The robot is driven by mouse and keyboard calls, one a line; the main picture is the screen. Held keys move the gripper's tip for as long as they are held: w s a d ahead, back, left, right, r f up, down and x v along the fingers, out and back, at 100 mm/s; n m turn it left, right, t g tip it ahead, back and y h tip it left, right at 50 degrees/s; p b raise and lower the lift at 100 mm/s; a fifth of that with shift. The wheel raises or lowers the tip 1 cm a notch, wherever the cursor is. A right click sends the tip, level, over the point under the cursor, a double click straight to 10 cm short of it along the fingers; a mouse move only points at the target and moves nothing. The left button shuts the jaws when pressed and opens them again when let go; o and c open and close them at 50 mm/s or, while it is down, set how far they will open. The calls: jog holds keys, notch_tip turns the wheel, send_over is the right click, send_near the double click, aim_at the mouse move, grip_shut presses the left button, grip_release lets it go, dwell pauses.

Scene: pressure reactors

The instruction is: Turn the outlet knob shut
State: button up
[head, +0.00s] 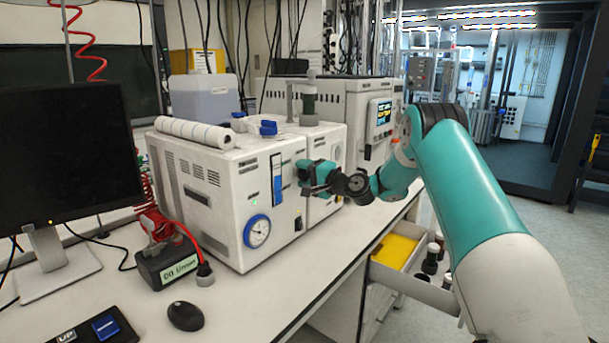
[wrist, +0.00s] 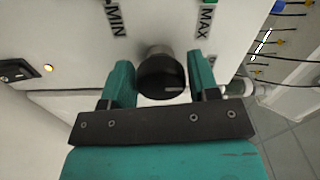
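The outlet knob (wrist: 162,78) is a round black knob on a grey stem, on a white panel marked MIN (wrist: 116,18) and MAX (wrist: 208,16). A pale mark on its face points right. In the wrist view the two teal fingers of my gripper (wrist: 160,80) stand on either side of the knob, very close to its sides. I cannot tell whether they touch it. In the head view my gripper (head: 308,178) is at the front of the white reactor cabinet (head: 226,190); it hides the knob there.
A blue-rimmed gauge (head: 257,231) and a blue display strip (head: 277,178) are on the cabinet front. A monitor (head: 70,160), a black battery box (head: 168,268) and a mouse (head: 185,316) are on the bench. An open drawer (head: 400,275) projects below the bench edge, under my arm.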

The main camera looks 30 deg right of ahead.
jog(key=shift+o, duration=1.2)
jog(key=b+v, duration=0.5)
jog(key=v, duration=1.2)
jog(key=shift+s, duration=0.2)
